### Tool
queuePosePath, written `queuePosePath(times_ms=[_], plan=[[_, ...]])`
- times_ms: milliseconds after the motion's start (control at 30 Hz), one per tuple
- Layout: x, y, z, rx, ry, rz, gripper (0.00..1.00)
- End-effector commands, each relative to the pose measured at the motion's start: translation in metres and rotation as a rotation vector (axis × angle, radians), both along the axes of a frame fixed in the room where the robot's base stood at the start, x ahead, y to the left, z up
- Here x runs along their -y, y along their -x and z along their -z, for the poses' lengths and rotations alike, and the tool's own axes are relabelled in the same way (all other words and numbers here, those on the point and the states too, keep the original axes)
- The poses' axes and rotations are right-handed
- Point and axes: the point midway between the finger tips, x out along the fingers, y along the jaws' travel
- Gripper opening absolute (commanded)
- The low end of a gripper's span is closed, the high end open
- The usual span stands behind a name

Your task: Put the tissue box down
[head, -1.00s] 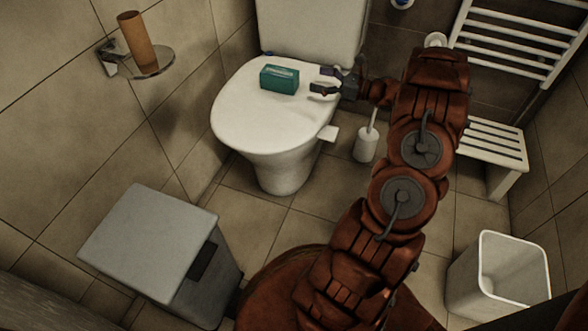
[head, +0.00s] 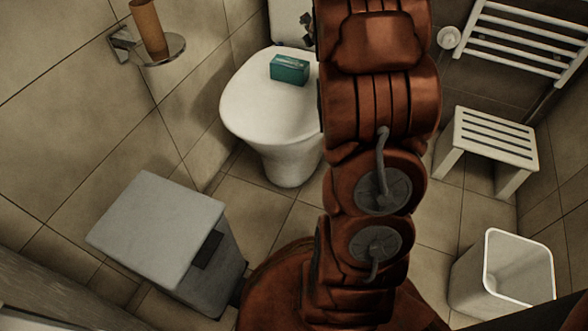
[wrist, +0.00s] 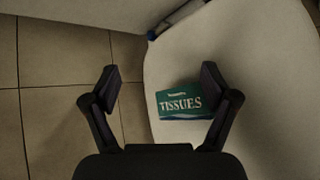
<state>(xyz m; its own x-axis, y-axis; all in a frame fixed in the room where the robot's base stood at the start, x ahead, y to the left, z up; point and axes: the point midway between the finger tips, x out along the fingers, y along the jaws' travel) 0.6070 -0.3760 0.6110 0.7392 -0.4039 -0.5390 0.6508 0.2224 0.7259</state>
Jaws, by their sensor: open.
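The green tissue box (head: 289,70) rests on the closed white toilet lid (head: 265,100), towards its back. In the wrist view the tissue box (wrist: 183,104) lies below and beyond my open gripper (wrist: 162,78), with its "TISSUES" lettering facing up in the picture. The box shows between the spread fingers, nearer the right one, and nothing is held. In the head view only a small dark part of my gripper (head: 307,28) shows in front of the cistern; my arm hides the rest and the lid's right side.
A grey lidded bin (head: 160,230) stands at lower left. A wall shelf (head: 160,50) holds a brown cardboard roll (head: 148,27). A white slatted stool (head: 493,137) and an open white bin (head: 503,270) stand at right. Tiled floor is clear between them.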

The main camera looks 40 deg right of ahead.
Motion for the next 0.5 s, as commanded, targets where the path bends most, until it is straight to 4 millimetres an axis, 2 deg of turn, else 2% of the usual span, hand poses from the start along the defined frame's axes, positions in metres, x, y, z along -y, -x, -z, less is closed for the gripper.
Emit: queuePosePath(times_ms=[33,167,267,367,500], plan=[[-0.015,0.009,-0.003,-0.002,-0.06,0.067,0.85],[-0.05,0.042,-0.001,-0.016,-0.234,0.277,0.85],[-0.082,0.075,0.007,-0.039,-0.37,0.441,0.85],[-0.119,0.11,0.014,-0.065,-0.498,0.603,0.85],[-0.177,0.167,0.028,-0.125,-0.661,0.832,0.85]])
